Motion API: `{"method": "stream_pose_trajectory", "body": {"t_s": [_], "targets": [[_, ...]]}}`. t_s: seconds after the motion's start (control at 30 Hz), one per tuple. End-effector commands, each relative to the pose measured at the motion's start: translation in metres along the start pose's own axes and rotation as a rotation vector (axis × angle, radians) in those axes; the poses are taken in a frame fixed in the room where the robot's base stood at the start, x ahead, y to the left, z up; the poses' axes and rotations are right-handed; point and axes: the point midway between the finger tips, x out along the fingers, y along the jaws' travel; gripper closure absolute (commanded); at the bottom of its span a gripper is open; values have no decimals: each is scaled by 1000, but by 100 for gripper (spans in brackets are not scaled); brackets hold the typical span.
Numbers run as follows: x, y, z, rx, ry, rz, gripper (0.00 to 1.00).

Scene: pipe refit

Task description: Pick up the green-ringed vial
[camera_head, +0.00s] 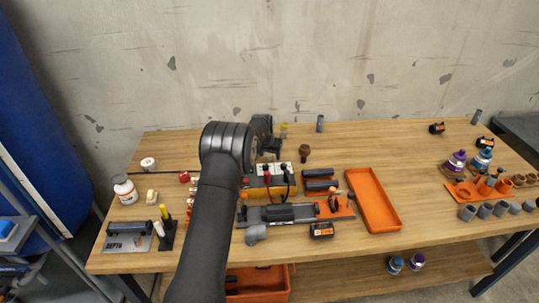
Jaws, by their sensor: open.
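My arm reaches up from the front, and my gripper (272,150) is over the back middle of the table, small and dark in the picture. Its jaws are open, and I see nothing held. A small yellowish-green upright item (284,130) stands just behind and right of my gripper. It may be the green-ringed vial, but it is too small for me to make out a ring. I see no other clear green-ringed vial. My arm hides part of the table's middle.
The wooden table (420,150) holds an orange tray (398,219), a grey vise-like fixture (290,213), a black box (321,230), a white bottle (125,190) and a brown knobbed piece (304,153). Grey pipe pieces (485,210) stand at the right.

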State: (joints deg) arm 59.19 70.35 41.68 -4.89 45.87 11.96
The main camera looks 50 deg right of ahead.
Motion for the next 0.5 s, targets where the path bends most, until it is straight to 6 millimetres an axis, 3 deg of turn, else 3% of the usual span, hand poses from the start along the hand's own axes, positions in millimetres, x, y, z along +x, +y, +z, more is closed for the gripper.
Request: {"method": "stream_pose_trajectory", "body": {"t_s": [0.17,0.4,0.43,0.5], "targets": [[0,0,0,0,1,0,44],[0,0,0,0,0,0,88],[0,0,0,0,0,0,92],[0,0,0,0,1,0,92]]}}
